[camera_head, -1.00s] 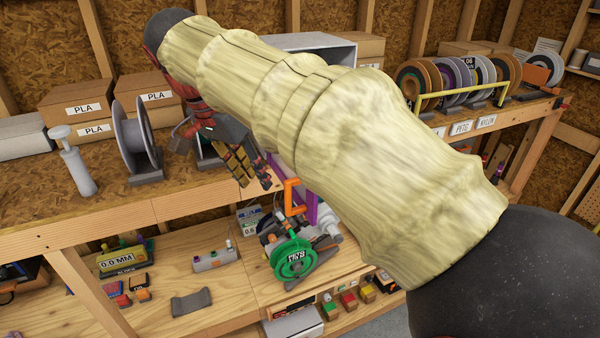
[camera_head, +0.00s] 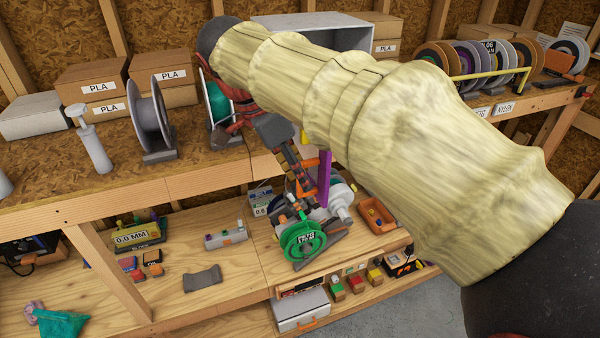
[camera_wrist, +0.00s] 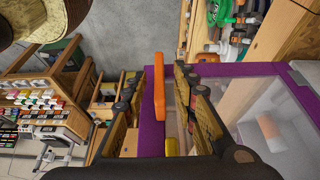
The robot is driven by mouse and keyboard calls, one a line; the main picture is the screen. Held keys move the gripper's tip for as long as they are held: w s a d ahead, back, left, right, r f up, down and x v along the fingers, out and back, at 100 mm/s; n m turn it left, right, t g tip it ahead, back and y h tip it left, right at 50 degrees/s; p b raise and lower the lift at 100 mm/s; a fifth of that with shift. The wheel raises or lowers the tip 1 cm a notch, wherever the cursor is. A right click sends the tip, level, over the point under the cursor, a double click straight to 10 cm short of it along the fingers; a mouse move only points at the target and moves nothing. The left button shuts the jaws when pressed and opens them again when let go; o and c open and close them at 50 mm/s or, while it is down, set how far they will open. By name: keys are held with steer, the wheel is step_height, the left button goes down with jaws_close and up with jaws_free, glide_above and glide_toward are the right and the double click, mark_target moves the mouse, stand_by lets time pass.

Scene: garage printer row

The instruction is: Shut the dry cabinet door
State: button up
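The dry cabinet (camera_head: 345,38) is a pale grey box on the back of the bench, its front mostly hidden behind my arm. Its door stands open, reaching out past the bench edge. In the head view I see its purple frame (camera_head: 324,180) and part of its orange handle (camera_head: 312,162). The wrist view shows the purple frame (camera_wrist: 152,118), a clear panel (camera_wrist: 270,115) and the upright orange handle (camera_wrist: 158,90). My gripper (camera_wrist: 157,78) is open, with one finger on each side of the handle and gaps visible. In the head view its fingers (camera_head: 298,180) overlap the handle area.
A green spool (camera_head: 303,240) and an orange bin (camera_head: 378,215) sit on the lower shelf below the door. Grey spool holders (camera_head: 150,115), a white pump bottle (camera_head: 92,145) and PLA boxes (camera_head: 92,82) stand on the bench left. Open floor (camera_head: 400,305) lies in front.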

steer(key=shift+d+f, duration=0.15)
steer(key=shift+f, duration=0.25)
steer(key=shift+c, duration=0.3)
jaws_close()
stand_by(0.5)
